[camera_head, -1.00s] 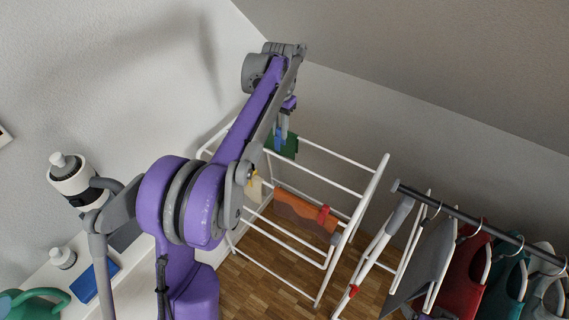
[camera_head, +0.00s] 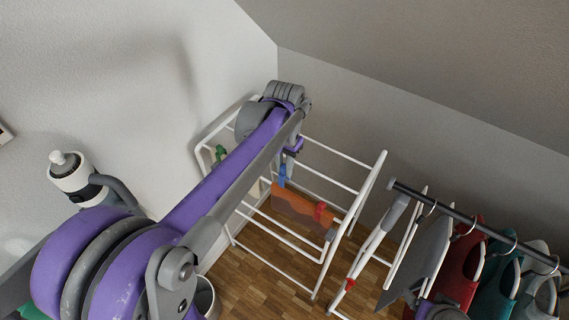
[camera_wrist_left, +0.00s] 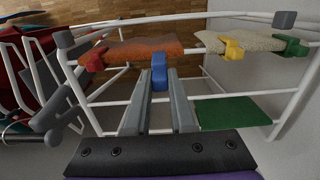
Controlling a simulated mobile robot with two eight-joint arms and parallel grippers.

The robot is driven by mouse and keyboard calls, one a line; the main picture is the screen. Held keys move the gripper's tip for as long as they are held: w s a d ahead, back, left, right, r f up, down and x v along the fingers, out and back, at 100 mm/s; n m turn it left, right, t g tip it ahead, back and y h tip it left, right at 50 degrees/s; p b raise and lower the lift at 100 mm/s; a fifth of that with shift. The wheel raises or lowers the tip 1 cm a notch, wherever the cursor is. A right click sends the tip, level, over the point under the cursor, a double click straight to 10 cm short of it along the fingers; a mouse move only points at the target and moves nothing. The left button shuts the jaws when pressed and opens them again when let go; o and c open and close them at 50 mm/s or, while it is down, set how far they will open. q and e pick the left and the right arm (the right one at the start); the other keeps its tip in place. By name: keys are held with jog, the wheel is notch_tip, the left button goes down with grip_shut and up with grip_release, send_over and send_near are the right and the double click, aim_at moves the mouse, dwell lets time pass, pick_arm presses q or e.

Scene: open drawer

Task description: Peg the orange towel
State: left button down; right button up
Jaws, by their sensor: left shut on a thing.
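The orange towel (camera_head: 290,202) hangs over a rod of the white drying rack, with a red peg (camera_head: 320,210) on its right part. The towel also shows in the left wrist view (camera_wrist_left: 125,50). My left gripper (camera_head: 287,165) is shut on a blue peg (camera_wrist_left: 160,72), which points at the towel. In the left wrist view the left fingertips (camera_wrist_left: 160,85) lie just short of the rod, and the peg overlaps the towel's right end. I cannot tell whether the peg touches the towel.
The white drying rack (camera_head: 367,195) has several rods. A cream towel (camera_wrist_left: 255,42) with yellow (camera_wrist_left: 232,47) and green (camera_wrist_left: 290,46) pegs hangs beside the orange one. A green towel (camera_wrist_left: 225,113) hangs nearer. Clothes on hangers (camera_head: 465,262) stand at right.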

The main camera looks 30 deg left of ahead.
aim_at(285, 189)
pick_arm(q)
jog(key=shift+f, duration=0.15)
pick_arm(e)
jog(key=shift+f, duration=0.1)
pick_arm(q)
jog(key=shift+f+b, duration=2.2)
jog(key=shift+f, duration=1.45)
pick_arm(e)
jog(key=shift+s+f, duration=0.3)
jog(key=shift+f, duration=0.6)
jog(key=shift+s+f, duration=0.3)
jog(key=shift+f, duration=0.65)
jog(key=shift+s+f, duration=0.3)
jog(key=shift+f, duration=0.6)
pick_arm(q)
jog(key=c, duration=0.7)
grip_release()
notch_tip(285, 189, up, 11)
jog(key=shift+f+p, duration=0.1)
jog(key=shift+p, duration=0.35)
pick_arm(e)
jog(key=shift+w+r, duration=0.15)
jog(key=shift+r, duration=0.35)
